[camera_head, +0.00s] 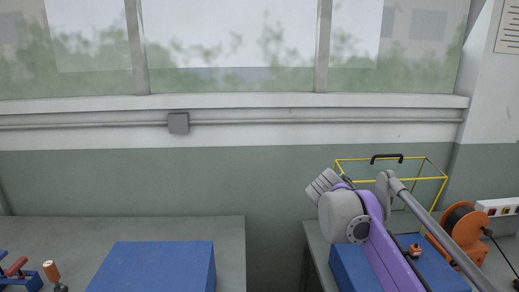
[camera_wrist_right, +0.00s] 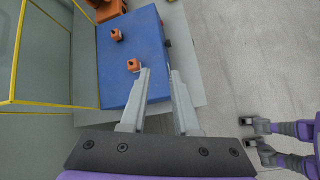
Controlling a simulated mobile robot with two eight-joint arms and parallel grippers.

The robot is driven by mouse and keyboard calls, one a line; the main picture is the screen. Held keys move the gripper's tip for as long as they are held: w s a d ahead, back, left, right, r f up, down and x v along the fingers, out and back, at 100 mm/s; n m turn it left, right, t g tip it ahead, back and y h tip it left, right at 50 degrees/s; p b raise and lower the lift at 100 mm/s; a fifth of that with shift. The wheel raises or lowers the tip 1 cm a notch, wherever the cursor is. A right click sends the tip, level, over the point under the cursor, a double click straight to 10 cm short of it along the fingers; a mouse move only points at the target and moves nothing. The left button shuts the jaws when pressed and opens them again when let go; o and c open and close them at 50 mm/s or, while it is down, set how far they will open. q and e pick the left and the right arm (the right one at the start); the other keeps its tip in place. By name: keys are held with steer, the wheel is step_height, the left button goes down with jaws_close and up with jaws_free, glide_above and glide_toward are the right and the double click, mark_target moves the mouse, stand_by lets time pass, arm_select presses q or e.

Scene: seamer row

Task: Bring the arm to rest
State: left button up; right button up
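My right arm (camera_head: 375,235), purple with grey joints, rises from the bottom right in the head view, in front of the right-hand table. Its fingers are not clearly seen there. In the right wrist view my right gripper (camera_wrist_right: 160,73) has its two grey fingers apart, with nothing between them. The fingertips appear over the edge of a blue block (camera_wrist_right: 146,30), close to a small orange-brown piece (camera_wrist_right: 133,65); the height gap cannot be told. My left gripper is not seen in the head view.
A yellow wire frame (camera_head: 440,200) with a black handle and an orange reel (camera_head: 465,228) stand near the right arm. A left table (camera_head: 230,235) carries a blue block (camera_head: 160,265) and a wooden-handled tool (camera_head: 51,272). A gap separates the tables. Open floor (camera_wrist_right: 235,50) lies beside the right gripper.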

steer(key=s+a+f+m+t+y, duration=0.1)
steer(key=s+a+f+m+y, duration=0.2)
steer(key=s+f, duration=0.5)
steer(key=s+a+f+m+t+y, duration=0.1)
steer(key=s+a+f+m+y, duration=0.1)
steer(key=s+a+f+m, duration=0.2)
steer(key=s+a+f+m+t+y, duration=0.2)
steer(key=s+f+m, duration=0.5)
steer(key=s+f, duration=0.5)
steer(key=shift+s+a+f+y, duration=0.15)
steer(key=shift+s+a+y, duration=0.2)
steer(key=shift+a+y, duration=0.55)
